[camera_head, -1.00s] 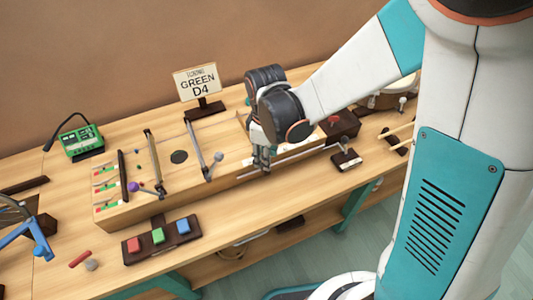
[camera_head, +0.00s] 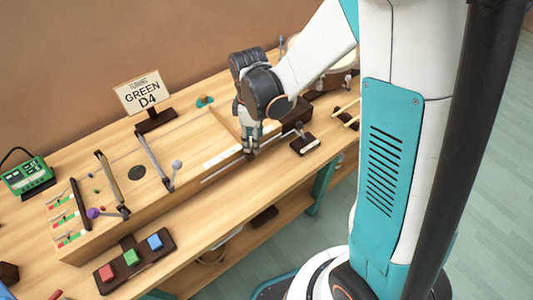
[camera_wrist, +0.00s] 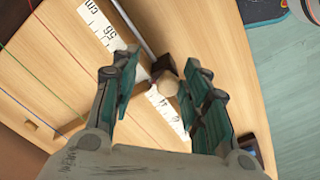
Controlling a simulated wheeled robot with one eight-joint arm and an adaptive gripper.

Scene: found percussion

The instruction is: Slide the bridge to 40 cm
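In the head view the long wooden string box lies along the bench, with a pale bar across it that looks like the bridge (camera_head: 223,123). My gripper (camera_head: 250,151) points down at the box's front edge, at the bar's near end. In the wrist view my gripper (camera_wrist: 165,95) has its two teal fingers apart. A round beige knob (camera_wrist: 170,85) with a dark block behind it sits between them, on a metal rod. I see gaps beside the knob. A white cm scale (camera_wrist: 107,30) runs alongside; a 56 is readable, and the scale beside the knob is partly hidden.
A sign reading "GREEN D4" (camera_head: 143,92) stands behind the box. A lever (camera_head: 155,160) crosses the box to the left. Red, green and blue buttons (camera_head: 131,257) sit in front. A small dark switch block (camera_head: 303,144) and a dark box (camera_head: 297,117) lie right of my gripper.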

